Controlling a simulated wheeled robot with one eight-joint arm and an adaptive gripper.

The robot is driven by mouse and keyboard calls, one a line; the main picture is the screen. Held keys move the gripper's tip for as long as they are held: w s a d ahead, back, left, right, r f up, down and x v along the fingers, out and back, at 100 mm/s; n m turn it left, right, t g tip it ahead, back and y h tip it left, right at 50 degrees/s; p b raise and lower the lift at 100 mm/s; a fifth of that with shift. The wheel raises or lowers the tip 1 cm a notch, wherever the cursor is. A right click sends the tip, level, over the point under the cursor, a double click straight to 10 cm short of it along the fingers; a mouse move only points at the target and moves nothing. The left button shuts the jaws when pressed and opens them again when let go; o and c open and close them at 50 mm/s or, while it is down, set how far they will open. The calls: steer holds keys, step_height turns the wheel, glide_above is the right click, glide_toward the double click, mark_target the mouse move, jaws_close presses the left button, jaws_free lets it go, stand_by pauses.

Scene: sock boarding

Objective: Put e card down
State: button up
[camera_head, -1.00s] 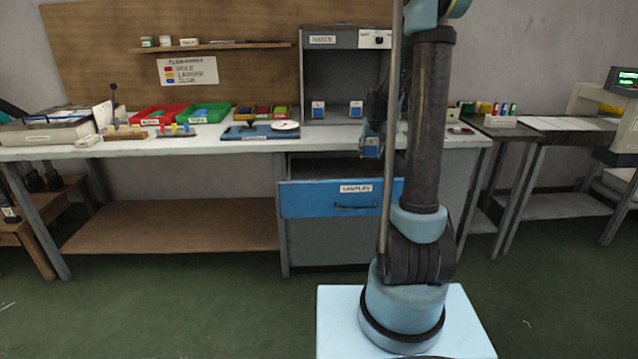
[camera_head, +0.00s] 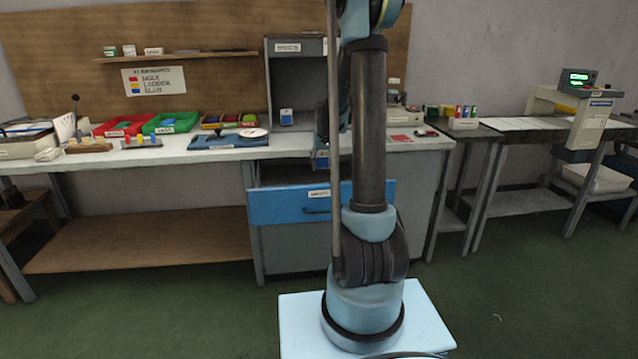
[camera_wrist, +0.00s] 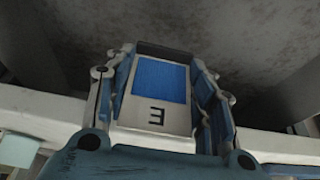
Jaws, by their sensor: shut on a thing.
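My gripper (camera_wrist: 155,100) is shut on the e card (camera_wrist: 158,85), a white card with a blue square and a black letter E, held between the two fingers. In the wrist view the letter appears upside down. The gripper is partly hidden by my arm there. Another blue and white card (camera_head: 286,117) stands in the grey open-fronted cabinet (camera_head: 283,47).
The blue drawer (camera_head: 275,206) is pulled out below the white bench top (camera_head: 215,153). Red (camera_head: 122,125) and green (camera_head: 171,122) trays and a blue board (camera_head: 215,140) are on the bench left of the cabinet. A machine with a lit display (camera_head: 580,80) stands far right.

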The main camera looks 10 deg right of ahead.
steer(key=shift+f, duration=3.7)
steer(key=shift+f, duration=0.1)
steer(key=o, duration=0.9)
steer(key=shift+c, duration=0.2)
